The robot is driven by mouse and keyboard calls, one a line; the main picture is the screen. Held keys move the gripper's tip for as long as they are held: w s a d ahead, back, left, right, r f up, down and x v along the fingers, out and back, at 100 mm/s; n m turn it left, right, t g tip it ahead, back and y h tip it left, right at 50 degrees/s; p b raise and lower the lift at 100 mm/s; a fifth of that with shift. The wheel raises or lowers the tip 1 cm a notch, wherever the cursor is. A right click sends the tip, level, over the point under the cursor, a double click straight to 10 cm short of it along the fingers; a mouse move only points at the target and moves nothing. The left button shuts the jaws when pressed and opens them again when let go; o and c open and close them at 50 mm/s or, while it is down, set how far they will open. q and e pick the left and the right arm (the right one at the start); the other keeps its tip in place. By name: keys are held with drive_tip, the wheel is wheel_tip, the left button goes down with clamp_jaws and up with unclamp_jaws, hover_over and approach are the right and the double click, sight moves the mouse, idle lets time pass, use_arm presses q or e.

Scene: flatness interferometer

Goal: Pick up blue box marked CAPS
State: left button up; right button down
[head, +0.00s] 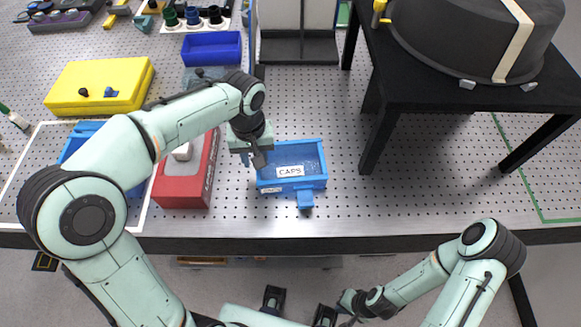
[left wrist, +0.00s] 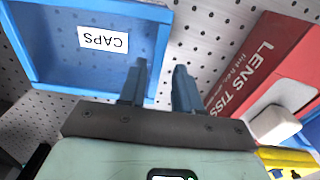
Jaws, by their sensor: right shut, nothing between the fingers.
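The blue box marked CAPS (head: 313,160) is an open tray with a white label, on the perforated bench near its front edge. In the left wrist view the blue box (left wrist: 100,70) fills the upper left, its label upside down. My left gripper (head: 262,160) is at the box's left side. In the left wrist view the left gripper's (left wrist: 160,75) two fingers are apart, with the box's side wall appearing between or just below them; contact cannot be told. My right gripper (head: 347,319) is low at the bottom of the head view, off the bench, shut and empty.
A red lens tissue box (head: 183,185) stands close left of my left gripper. A yellow case (head: 100,85) and a blue bin (head: 212,48) lie farther back. A black table (head: 440,100) bearing a large dark drum stands right. Bench right of the CAPS box is clear.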

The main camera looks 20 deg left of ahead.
use_arm(q)
wheel_tip(320, 180, down, 5)
drive_tip(key=shift+s+f, duration=0.1)
clamp_jaws()
idle(0.3)
